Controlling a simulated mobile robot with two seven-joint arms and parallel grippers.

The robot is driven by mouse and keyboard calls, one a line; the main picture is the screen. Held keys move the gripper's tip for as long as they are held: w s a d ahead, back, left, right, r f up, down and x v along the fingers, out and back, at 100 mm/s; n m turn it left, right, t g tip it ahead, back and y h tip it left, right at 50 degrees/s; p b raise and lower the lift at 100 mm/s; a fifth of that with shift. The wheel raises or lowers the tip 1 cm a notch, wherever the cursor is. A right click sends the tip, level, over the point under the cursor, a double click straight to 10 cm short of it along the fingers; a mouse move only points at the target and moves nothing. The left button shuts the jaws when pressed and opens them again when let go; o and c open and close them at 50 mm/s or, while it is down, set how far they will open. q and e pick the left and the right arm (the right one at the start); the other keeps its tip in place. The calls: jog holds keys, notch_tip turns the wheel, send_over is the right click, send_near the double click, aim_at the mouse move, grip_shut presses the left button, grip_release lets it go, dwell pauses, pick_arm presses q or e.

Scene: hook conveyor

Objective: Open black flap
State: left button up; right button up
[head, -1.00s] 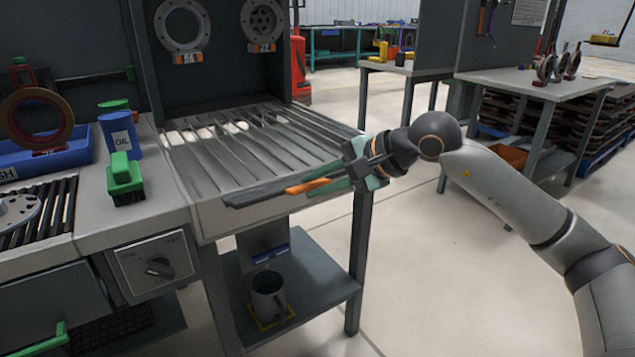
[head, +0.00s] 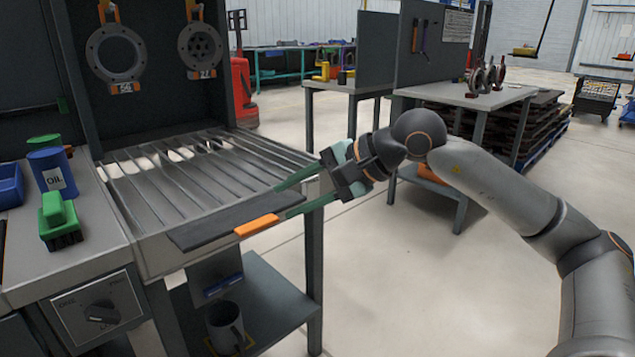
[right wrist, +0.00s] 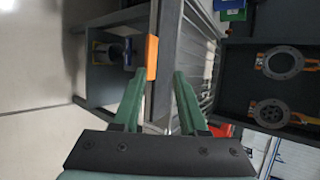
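The black flap (head: 225,218) is a dark flat plate along the front edge of the slatted table, with an orange piece (head: 256,225) on its outer edge. Its broad face shows in the head view. My right gripper (head: 282,202) is at the flap's right end, its two green fingers open and spread to either side of that end. In the right wrist view the orange piece (right wrist: 152,58) and dark flap lie just past and between the fingertips (right wrist: 159,72); contact cannot be told. My left gripper is out of view.
The slatted table (head: 205,170) lies behind the flap. A blue oil can (head: 52,172) and green brush (head: 58,220) stand on the left counter. A mug (head: 225,325) stands on the shelf below. Open floor (head: 400,290) lies to the right.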

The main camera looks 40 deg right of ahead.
jog(key=b+v, duration=0.1)
jog(key=v, duration=0.4)
jog(key=shift+s+r, duration=0.1)
jog(key=shift+s, duration=0.05)
